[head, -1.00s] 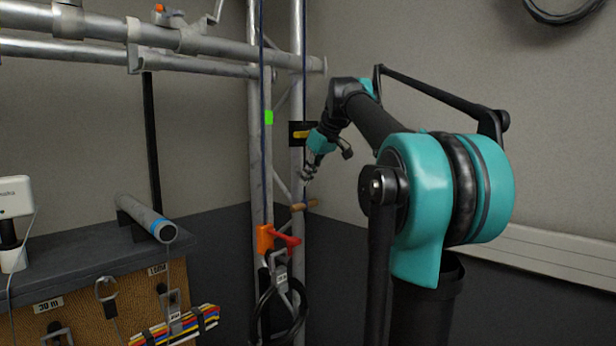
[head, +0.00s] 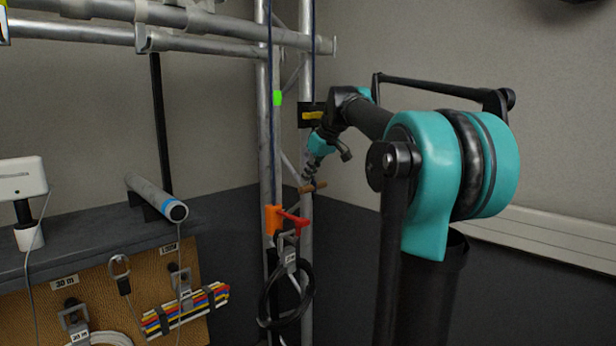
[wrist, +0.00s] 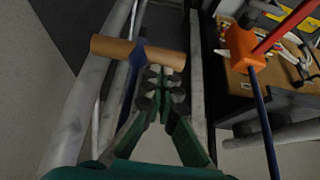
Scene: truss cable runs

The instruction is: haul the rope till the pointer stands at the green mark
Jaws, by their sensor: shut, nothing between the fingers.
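A green mark (head: 277,98) sits on the left upright of the truss tower. A yellow pointer (head: 312,116) on a black plate is at the right upright, a little lower than the mark in the picture. A dark blue rope (wrist: 265,125) runs along the uprights. A wooden handle (head: 313,187) hangs on it; in the wrist view the handle (wrist: 108,47) lies crosswise with a blue knot at its middle. My gripper (wrist: 160,86) is shut and empty, its tips close to the handle; contact cannot be told. An orange cleat (head: 272,219) with a red lever (head: 294,219) is below.
A coiled black cable (head: 265,305) hangs under the cleat. A workbench (head: 90,245) with a grey tube (head: 155,197) and hanging tools stands at left. Horizontal truss tubes (head: 90,33) cross above.

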